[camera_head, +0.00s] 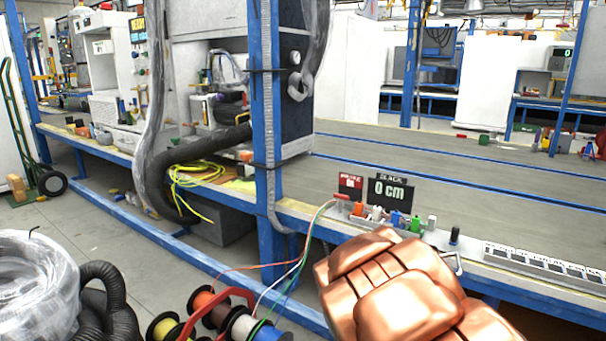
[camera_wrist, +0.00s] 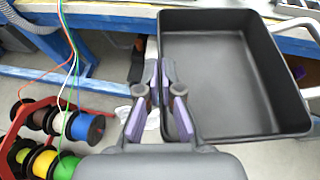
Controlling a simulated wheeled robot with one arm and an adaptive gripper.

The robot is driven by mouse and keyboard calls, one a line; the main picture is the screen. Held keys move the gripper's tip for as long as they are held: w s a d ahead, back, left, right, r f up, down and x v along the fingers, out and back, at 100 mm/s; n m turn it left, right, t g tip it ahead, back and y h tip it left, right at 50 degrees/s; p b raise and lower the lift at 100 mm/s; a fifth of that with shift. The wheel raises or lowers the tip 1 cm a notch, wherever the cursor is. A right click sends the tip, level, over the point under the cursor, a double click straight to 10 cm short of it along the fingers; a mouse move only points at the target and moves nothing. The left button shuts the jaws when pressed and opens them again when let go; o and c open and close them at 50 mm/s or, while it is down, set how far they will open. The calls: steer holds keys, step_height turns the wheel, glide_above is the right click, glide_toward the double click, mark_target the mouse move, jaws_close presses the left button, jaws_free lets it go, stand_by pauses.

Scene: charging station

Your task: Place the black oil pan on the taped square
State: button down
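The black oil pan (camera_wrist: 225,75) fills the right half of the wrist view, its open side facing the camera and its inside empty. My gripper (camera_wrist: 160,70) is at the pan's left wall, one finger outside and one inside, and appears shut on that wall. The pan is off the floor, near the bench edge. In the head view neither the pan nor my gripper shows; a copper-coloured part of my arm covers the lower middle right. I cannot make out a taped square in either view.
A long blue-framed workbench (camera_head: 400,165) runs across the head view. On its near edge stand a "0 cm" display (camera_head: 390,191) and small coloured parts. Wire spools (camera_head: 210,307) in a red rack stand below, also in the wrist view (camera_wrist: 82,125). A wrapped hose coil (camera_head: 35,285) is at lower left.

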step_height(320, 180, up, 42)
steer(key=s+a+n+y+p, duration=0.1)
steer(key=s+a+p, duration=0.1)
steer(key=p, duration=3.6)
steer(key=shift+f+t, duration=0.25)
steer(key=shift+t, duration=0.05)
